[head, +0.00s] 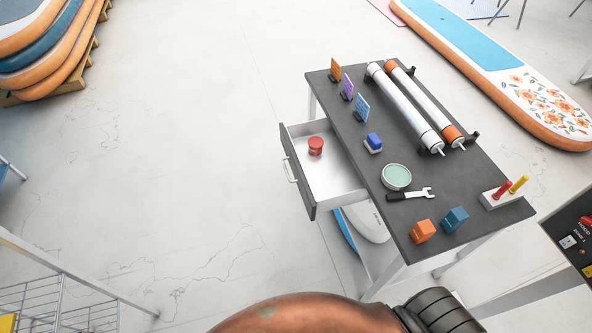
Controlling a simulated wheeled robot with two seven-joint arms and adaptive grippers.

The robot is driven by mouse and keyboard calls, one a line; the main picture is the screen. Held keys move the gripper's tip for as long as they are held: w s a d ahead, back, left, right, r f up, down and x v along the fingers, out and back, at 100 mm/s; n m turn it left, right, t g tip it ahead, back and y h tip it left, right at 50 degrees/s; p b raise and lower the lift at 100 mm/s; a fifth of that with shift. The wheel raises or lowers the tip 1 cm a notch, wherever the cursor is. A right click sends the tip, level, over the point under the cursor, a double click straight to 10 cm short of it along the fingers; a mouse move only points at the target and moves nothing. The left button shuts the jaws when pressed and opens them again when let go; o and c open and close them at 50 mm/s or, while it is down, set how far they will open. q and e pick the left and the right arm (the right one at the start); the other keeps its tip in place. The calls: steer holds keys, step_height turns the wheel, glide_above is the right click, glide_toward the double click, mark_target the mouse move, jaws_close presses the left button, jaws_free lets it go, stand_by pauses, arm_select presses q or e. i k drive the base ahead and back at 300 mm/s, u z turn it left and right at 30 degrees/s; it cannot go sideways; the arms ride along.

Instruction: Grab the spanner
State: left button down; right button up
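The spanner (411,194) lies flat on the dark top of the workbench (408,239). It has a black handle on the left and a silver open jaw on the right. It lies just below a round pale green dish and above an orange cube and a blue cube. Neither of my grippers shows in the head view. A copper-coloured, rounded part with a black ribbed end shows at the bottom edge, below the bench.
The bench drawer (322,172) stands open to the left with a red object (315,146) inside. Around the spanner are the green dish (396,177), orange cube (423,231), blue cube (455,220) and a holder (500,198). Two rollers (405,108) lie farther back.

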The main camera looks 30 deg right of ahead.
mark_target(397, 196)
steer(key=z, duration=0.25)
steer(key=i, duration=0.85)
steer(key=z, duration=0.7)
